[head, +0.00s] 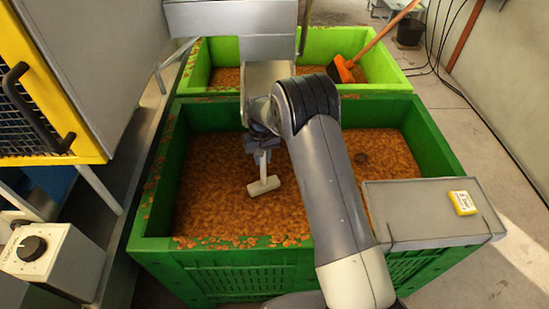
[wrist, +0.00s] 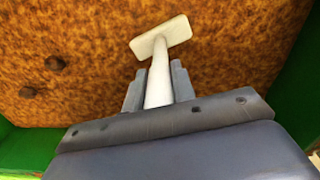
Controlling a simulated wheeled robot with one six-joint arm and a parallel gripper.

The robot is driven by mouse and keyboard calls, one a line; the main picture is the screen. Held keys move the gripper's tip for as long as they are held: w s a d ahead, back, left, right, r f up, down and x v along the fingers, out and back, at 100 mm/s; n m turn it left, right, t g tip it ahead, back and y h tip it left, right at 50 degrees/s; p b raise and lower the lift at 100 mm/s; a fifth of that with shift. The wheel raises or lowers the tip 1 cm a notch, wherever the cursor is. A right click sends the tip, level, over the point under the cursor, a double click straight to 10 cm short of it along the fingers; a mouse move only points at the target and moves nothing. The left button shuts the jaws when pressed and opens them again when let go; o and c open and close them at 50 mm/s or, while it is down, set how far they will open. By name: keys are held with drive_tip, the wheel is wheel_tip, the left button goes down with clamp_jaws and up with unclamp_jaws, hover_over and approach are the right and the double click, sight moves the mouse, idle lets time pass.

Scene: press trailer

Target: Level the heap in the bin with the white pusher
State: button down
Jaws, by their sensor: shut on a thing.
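The white pusher (head: 264,185) has a thin handle and a flat crosswise head. My gripper (head: 262,150) is shut on its handle, with the head pointing down over the bin. The green bin (head: 215,115) holds an orange-brown crumbly heap (head: 215,195). In the wrist view the pusher's head (wrist: 160,37) is in front of the heap (wrist: 235,70), and my gripper (wrist: 158,88) has a grey finger on each side of the handle. I cannot tell whether the head touches the heap. Two dark lumps (wrist: 41,77) lie on the surface in the wrist view.
A lighter green bin (head: 385,70) stands behind, with an orange shovel (head: 345,70) in it. A metal chute (head: 240,20) hangs over the bins. A grey plate with a yellow box (head: 462,203) covers the near right corner. A yellow-framed machine (head: 60,80) stands left. Crumbs lie on the rim.

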drive_tip(key=shift+a, duration=3.7)
drive_tip(key=d+b, duration=0.3)
drive_tip(key=d, duration=2.3)
wheel_tip(320, 180, up, 14)
drive_tip(key=d+p, duration=0.1)
drive_tip(key=p, duration=0.7)
drive_tip(key=shift+r+p, duration=0.25)
drive_tip(key=shift+p, duration=0.15)
drive_tip(key=shift+r, duration=0.1)
